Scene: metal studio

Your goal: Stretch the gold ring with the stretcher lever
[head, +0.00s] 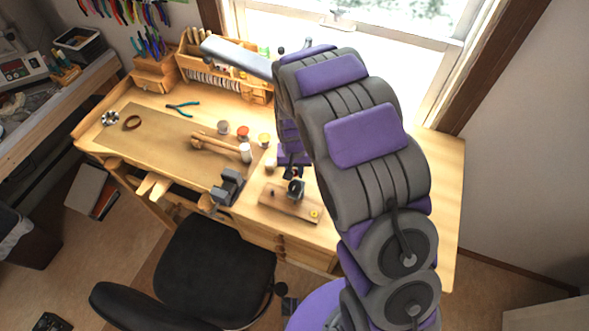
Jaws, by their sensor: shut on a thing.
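The ring stretcher (295,188) is a small dark metal tool on a wooden board (279,203) at the front of the workbench. A small gold-yellow round thing (315,213), perhaps the gold ring, lies at the right end of the board. My gripper (293,173) is low over the stretcher, at its top, and is shut on what seems to be the stretcher lever. The lever itself is mostly hidden by the gripper and my purple and grey arm. I cannot tell the lever's angle.
A dark vise (228,186) stands on the bench edge left of the board. A wooden mallet (215,145), small jars (243,132) and pliers (183,109) lie behind. A tool rack (225,75) stands at the back. A black chair (215,270) is in front. The bench's right end is clear.

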